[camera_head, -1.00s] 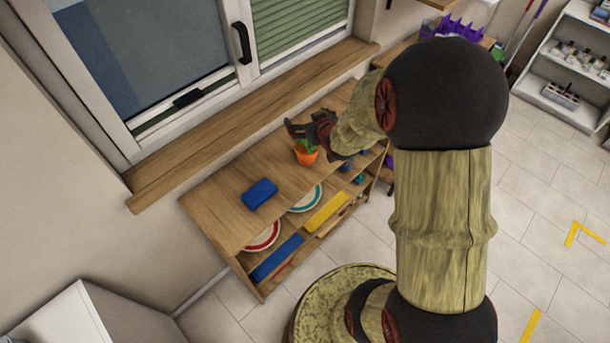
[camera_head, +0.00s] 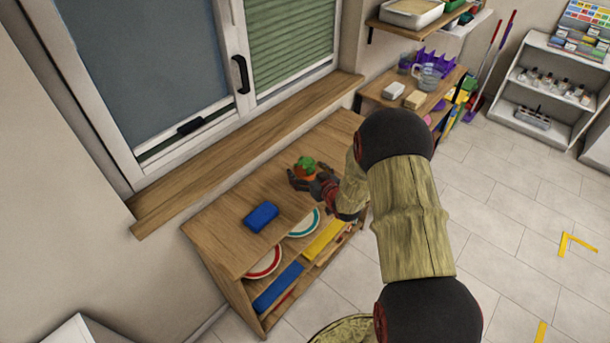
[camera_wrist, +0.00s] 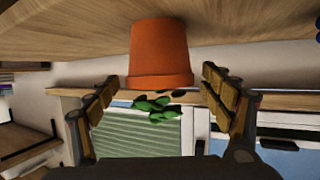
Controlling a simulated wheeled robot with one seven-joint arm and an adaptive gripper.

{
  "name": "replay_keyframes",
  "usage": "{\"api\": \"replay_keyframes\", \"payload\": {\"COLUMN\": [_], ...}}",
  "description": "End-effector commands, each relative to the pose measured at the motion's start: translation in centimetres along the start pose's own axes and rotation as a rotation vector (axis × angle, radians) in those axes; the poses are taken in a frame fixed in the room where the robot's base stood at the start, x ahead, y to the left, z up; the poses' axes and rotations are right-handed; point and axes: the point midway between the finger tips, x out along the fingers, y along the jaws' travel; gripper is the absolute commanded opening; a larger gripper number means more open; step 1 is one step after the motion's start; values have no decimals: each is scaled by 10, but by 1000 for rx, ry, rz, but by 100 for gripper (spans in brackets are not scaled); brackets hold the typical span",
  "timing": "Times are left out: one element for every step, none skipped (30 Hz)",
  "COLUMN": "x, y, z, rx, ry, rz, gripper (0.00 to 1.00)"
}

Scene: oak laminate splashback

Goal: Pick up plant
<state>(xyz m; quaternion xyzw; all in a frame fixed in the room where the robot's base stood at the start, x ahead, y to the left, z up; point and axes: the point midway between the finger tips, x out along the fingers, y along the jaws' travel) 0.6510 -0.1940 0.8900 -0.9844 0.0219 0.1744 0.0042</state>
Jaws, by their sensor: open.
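The plant (camera_head: 305,168) is a small orange pot with green leaves on the wooden top of the low shelf unit. In the wrist view the orange pot (camera_wrist: 160,54) appears upside down, with its leaves below the rim. My gripper (camera_head: 306,184) is low beside the plant on its near side. In the wrist view my gripper (camera_wrist: 158,92) is open, with one finger to each side of the pot and a visible gap on both sides. In the head view the fingers partly cover the pot's lower part.
A blue block (camera_head: 261,217) lies on the same shelf top (camera_head: 215,225), left of the plant. The window sill (camera_head: 250,143) runs along the wall behind. Plates and coloured trays fill the shelf below. The floor to the right is open.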

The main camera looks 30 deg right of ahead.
Motion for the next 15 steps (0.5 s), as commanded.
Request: {"api": "replay_keyframes", "payload": {"x": [6,9,11,12,13,13,13,13,13,13,13,12,12,12,12], "y": [-1,0,0,0,0,0,0,0,0,0,0,0,0,0,0], "z": [1,1,0,0,0,0,0,-1,-1,-1,-1,-1,-1,-1,-1], "rx": [0,0,0,0,0,0,0,0,0,0,0,0,0,0,0], "ry": [0,0,1,1,1,1,1,1,0,0,0,0,0,0,0], "rz": [-1,-1,0,0,0,0,0,0,0,0,0,0,0,0,0], "gripper": [81,81,81,81,81,81,81,81,81,81,81,79,78,76,74]}}
